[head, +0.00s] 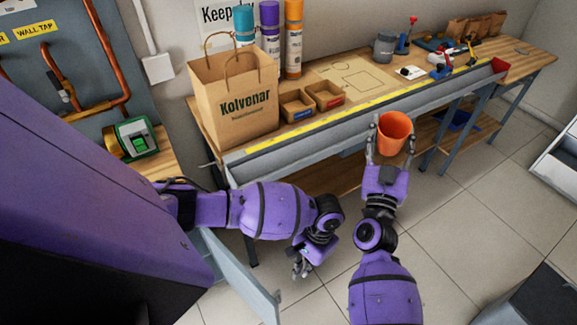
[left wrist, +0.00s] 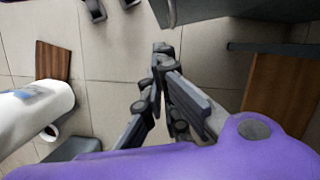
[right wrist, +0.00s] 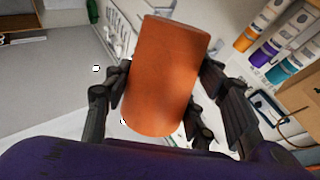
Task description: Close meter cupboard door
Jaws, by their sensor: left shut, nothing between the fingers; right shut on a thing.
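A grey-blue door-like panel (head: 240,278) stands at the lower left of the head view, partly hidden behind my purple arm and body; it looks like the cupboard door, standing out at an angle. The cupboard itself is hidden. My left gripper (head: 301,270) is shut and empty, just right of this panel and apart from it in the picture; its closed fingers also show in the left wrist view (left wrist: 158,62). My right gripper (head: 387,152) is shut on an orange cup (head: 395,128), held in front of the bench; the cup fills the middle of the right wrist view (right wrist: 167,75).
A workbench (head: 345,125) runs along the wall with a paper bag (head: 232,95), several cartridges, small boxes and tools.

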